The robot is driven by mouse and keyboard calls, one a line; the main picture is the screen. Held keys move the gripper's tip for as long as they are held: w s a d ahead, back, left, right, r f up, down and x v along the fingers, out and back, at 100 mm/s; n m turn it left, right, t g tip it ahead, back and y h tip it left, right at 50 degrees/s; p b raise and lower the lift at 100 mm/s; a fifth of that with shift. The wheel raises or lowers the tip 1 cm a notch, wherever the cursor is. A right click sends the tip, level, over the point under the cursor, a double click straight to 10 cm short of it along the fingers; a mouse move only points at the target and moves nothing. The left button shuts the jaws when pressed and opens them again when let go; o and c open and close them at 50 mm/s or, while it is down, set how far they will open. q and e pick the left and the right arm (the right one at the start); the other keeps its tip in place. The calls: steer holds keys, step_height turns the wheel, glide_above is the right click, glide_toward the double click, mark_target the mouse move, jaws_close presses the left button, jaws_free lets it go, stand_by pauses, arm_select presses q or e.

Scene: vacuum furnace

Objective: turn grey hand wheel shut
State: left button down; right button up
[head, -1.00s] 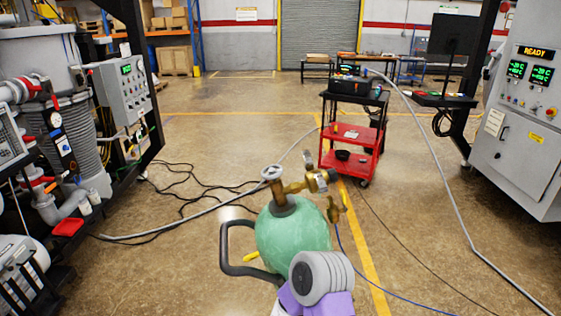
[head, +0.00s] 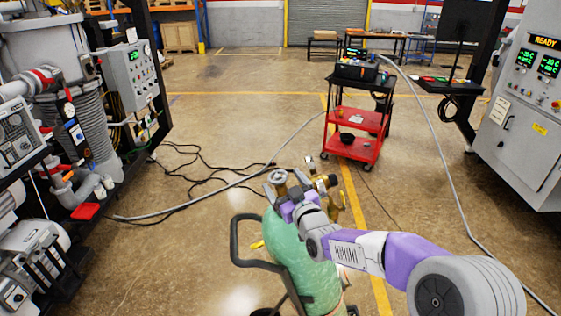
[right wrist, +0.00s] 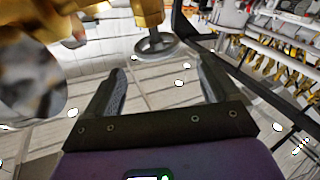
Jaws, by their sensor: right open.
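The grey hand wheel (head: 277,176) sits on top of the brass valve (head: 322,184) of the green gas cylinder (head: 301,262). In the right wrist view the wheel (right wrist: 157,48) shows as a grey ring under a brass stem, just beyond the fingertips and roughly between them. My right gripper (head: 277,189) is right at the wheel in the head view, and its fingers partly hide the valve neck. In the right wrist view the gripper (right wrist: 163,67) is open, with nothing between its fingers. I cannot tell whether a finger touches the wheel. My left gripper is not in view.
The cylinder stands on a cart with a black handle (head: 235,240). A brass regulator is beside the wheel. A red tool cart (head: 352,149) stands behind. Furnace equipment (head: 82,95) is at left, a control cabinet (head: 522,130) at right. Hoses and cables cross the floor.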

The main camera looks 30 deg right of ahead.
mark_target(275, 172)
steer(key=shift+w+d+f, duration=0.1)
steer(key=shift+f, duration=0.3)
steer(key=shift+w+d+f, duration=0.1)
steer(key=shift+w, duration=0.25)
steer(key=w, duration=0.2)
steer(key=w+p, duration=0.1)
steer(key=w, duration=0.1)
steer(key=w+p, duration=0.1)
steer(key=w, duration=0.1)
steer(key=shift+w+d, duration=0.2)
steer(key=shift+d, duration=0.15)
steer(key=c, duration=1)
